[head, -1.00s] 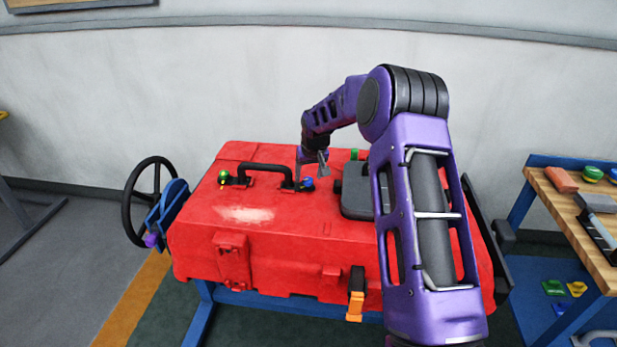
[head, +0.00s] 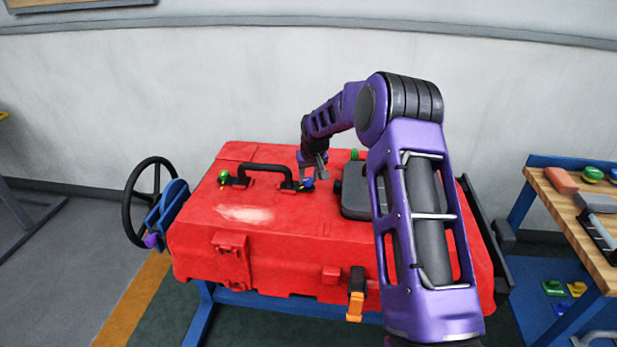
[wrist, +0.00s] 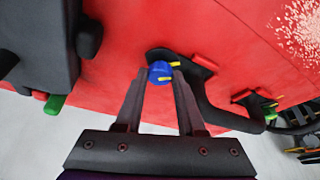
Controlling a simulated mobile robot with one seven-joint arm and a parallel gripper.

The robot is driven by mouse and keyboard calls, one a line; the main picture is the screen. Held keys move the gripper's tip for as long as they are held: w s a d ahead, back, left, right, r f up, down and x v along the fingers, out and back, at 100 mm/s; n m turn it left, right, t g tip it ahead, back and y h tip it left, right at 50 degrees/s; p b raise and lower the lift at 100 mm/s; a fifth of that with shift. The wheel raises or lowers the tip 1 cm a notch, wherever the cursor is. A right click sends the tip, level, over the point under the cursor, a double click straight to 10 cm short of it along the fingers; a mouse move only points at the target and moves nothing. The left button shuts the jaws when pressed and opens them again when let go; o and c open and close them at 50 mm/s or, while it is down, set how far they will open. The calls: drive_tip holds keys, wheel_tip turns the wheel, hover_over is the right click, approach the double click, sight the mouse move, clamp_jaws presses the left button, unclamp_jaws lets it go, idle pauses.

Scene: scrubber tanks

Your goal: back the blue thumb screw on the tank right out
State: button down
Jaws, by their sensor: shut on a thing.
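The blue thumb screw (head: 308,183) sits on top of the red tank (head: 285,222), at the right end of the black handle (head: 265,168). In the wrist view the blue thumb screw (wrist: 160,72) has a yellow mark and lies between my two fingertips. My gripper (head: 316,173) is over the screw from behind, and in the wrist view my gripper (wrist: 160,78) is shut on the screw's head. The screw's shaft is hidden.
A green screw (head: 223,177) stands at the handle's left end. A dark box-shaped lid (head: 355,192) lies right of my gripper. A black handwheel (head: 148,200) is at the tank's left side, a workbench (head: 575,205) at the far right.

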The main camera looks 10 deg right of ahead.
drive_tip(key=shift+d, duration=0.1)
drive_tip(key=n+y, duration=0.1)
drive_tip(key=n, duration=0.2)
drive_tip(key=shift+d+n+p, duration=0.15)
drive_tip(key=shift+n+p, duration=0.25)
drive_tip(key=n+g+y, duration=0.1)
drive_tip(key=n, duration=0.1)
drive_tip(key=n+y, duration=0.1)
drive_tip(key=n, duration=0.2)
drive_tip(key=shift+w+d+g, duration=0.15)
drive_tip(key=shift+w+g, duration=0.05)
drive_tip(key=shift+g, duration=0.2)
drive_tip(key=n, duration=0.2)
drive_tip(key=n+g+y, duration=0.1)
drive_tip(key=n, duration=0.2)
drive_tip(key=shift+w+g, duration=0.15)
drive_tip(key=shift+g, duration=0.15)
drive_tip(key=shift+n+g, duration=0.5)
drive_tip(key=shift+n, duration=0.7)
drive_tip(key=shift+d+f+n+p, duration=0.15)
drive_tip(key=shift+n+p, duration=0.15)
drive_tip(key=shift+n, duration=0.3)
drive_tip(key=c, duration=0.5)
unclamp_jaws()
drive_tip(key=shift+w, duration=0.1)
drive_tip(key=shift+r, duration=0.3)
